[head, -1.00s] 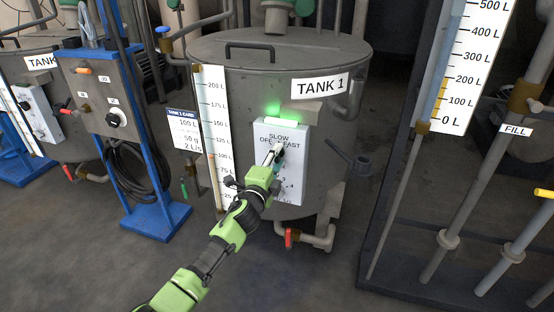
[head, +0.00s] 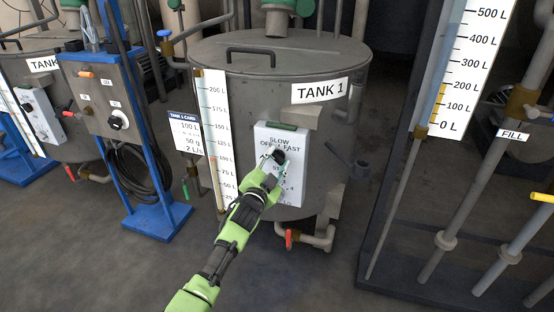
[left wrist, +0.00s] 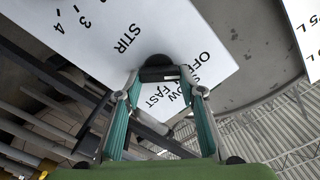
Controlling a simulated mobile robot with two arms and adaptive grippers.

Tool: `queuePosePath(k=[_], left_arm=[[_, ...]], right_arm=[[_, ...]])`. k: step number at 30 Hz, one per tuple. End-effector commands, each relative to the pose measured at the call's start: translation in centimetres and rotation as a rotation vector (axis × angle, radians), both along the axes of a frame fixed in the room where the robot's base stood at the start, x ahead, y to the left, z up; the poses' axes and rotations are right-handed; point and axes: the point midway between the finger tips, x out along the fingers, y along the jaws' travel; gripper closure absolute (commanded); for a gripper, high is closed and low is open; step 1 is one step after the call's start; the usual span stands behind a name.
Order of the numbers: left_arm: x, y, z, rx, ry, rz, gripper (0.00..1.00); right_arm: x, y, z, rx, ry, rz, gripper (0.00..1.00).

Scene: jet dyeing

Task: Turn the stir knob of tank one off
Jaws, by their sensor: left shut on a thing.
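The grey tank labelled TANK 1 (head: 345,118) stands in the middle of the head view. A white control panel (head: 299,172) is on its front, with SLOW, OFF and FAST printed around the upper knob. The dark stir knob (head: 280,154) is partly hidden by my left gripper (head: 273,160), which is shut on it. In the left wrist view the black knob (left wrist: 157,61) sits between the fingertips (left wrist: 159,74), close to the word STIR. The knob's pointer direction cannot be read. The lamp (head: 282,126) on top of the panel is dark green and unlit.
A blue stand with a control box (head: 97,95) and a coiled hose is at the left. A pipe with a red valve (head: 289,238) is below the tank. A framed level gauge and FILL pipes (head: 448,225) stand at the right. The floor in front is clear.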

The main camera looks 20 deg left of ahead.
Motion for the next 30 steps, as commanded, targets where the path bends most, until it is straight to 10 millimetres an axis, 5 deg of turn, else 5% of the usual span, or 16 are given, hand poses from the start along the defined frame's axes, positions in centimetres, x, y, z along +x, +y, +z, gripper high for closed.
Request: queuePosePath(k=[19, 20, 21, 30], left_arm=[[-0.04, 0.05, -0.23, -0.055, 0.006, 0.001, 0.86], [-0.04, 0.05, -0.23, -0.055, 0.006, 0.001, 0.59], [-0.04, 0.05, -0.23, -0.054, 0.006, 0.001, 0.49], [-0.01, 0.01, -0.07, -0.052, 0.003, 0.0, 0.47]], right_arm=[[-0.16, 0.03, -0.86, 0.0, 0.004, 0.001, 0.47], [-0.17, 0.04, -0.86, 0.0, 0.004, 0.001, 0.47], [-0.17, 0.04, -0.86, 0.0, 0.004, 0.001, 0.47], [-0.18, 0.02, -0.83, 0.0, 0.005, 0.001, 0.47]])
